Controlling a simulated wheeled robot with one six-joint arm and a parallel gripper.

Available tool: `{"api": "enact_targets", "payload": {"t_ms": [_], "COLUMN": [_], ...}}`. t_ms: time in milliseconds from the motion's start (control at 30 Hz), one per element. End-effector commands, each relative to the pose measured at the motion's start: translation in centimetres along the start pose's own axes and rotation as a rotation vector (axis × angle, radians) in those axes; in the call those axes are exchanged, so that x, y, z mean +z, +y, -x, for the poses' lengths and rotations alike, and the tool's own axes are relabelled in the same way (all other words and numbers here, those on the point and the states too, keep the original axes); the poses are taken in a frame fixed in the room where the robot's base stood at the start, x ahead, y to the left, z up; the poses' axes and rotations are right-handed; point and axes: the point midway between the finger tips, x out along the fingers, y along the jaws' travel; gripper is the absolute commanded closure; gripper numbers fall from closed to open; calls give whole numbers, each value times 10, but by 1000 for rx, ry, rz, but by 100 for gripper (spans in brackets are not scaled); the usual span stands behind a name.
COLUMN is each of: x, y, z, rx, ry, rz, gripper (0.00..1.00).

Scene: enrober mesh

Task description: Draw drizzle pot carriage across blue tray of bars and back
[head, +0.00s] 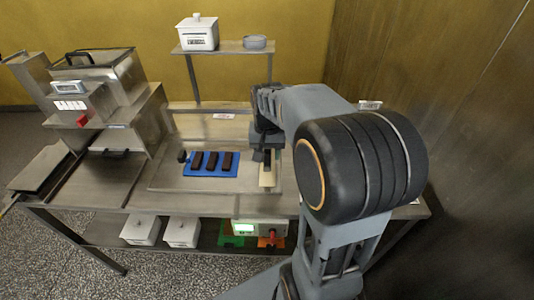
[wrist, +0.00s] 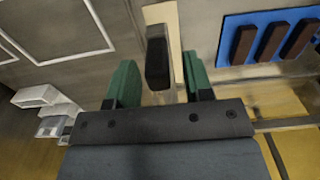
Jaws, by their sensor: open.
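The blue tray (head: 211,174) lies on the metal worktop with three dark brown bars on it. It also shows at the upper right of the wrist view (wrist: 231,46). My gripper (wrist: 160,82) is open, with green fingertips on either side of a black upright handle (wrist: 158,62). The handle stands over a cream strip (wrist: 163,14) to the right of the tray in the head view (head: 267,179). The pot carriage is not clearly made out; my arm hides part of that area in the head view.
A small dark knob (head: 182,156) stands left of the tray. A metal machine (head: 98,85) with a red button is further left. A raised shelf (head: 228,48) behind holds a white lidded box (head: 198,32). White containers (head: 181,233) sit below the worktop.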

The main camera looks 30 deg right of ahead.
Motion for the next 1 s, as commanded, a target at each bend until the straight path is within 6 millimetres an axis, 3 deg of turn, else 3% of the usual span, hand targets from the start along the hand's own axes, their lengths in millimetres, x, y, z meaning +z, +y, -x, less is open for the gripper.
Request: {"api": "enact_targets", "payload": {"t_ms": [400,867,1000], "x": [0,0,0], "y": [0,0,0], "z": [-5,-5,-5], "rx": [0,0,0], "ry": [-1,0,0], "rz": [0,0,0], "gripper": [54,98,100]}}
